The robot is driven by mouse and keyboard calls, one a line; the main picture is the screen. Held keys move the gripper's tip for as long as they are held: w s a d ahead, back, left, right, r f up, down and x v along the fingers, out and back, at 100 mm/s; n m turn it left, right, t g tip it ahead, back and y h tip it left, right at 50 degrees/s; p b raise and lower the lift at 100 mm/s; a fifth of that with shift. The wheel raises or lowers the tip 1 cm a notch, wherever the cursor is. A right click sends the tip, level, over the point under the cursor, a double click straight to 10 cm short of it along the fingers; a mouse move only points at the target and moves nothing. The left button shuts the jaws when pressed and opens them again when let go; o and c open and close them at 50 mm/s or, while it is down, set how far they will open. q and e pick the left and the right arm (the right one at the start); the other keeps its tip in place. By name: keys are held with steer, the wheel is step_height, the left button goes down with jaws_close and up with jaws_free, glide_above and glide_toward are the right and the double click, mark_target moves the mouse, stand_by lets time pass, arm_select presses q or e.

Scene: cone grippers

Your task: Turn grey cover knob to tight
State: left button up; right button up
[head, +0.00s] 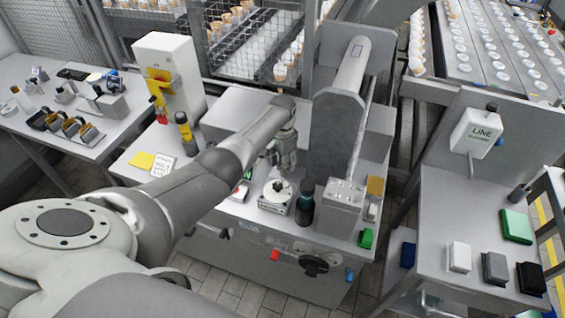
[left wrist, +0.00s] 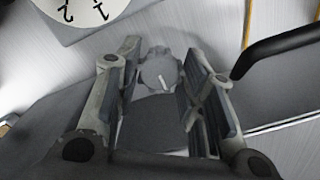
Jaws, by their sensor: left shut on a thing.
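The grey cover knob (left wrist: 157,68) shows in the left wrist view as a round, scalloped knob with a short white line mark near its lower edge, tilted slightly from vertical. My left gripper (left wrist: 160,76) has one finger on each side of the knob and is shut on it. In the head view my left gripper (head: 272,154) is at the machine bench, left of the large grey cylinder housing. The knob is hidden there. Any "tight" marking cannot be made out. My right gripper is not in view.
A white dial (left wrist: 85,8) lies at the upper left of the wrist view, and a black bent handle (left wrist: 278,48) is close on the right. In the head view a round white gauge (head: 277,192) and a dark bottle (head: 305,203) stand in front of the gripper.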

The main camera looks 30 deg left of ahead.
arm_select(q)
steer(key=shift+w+r, duration=0.1)
stand_by(0.3)
steer(key=o, duration=0.7)
steer(key=shift+o, duration=0.2)
step_height(320, 180, up, 12)
stand_by(0.6)
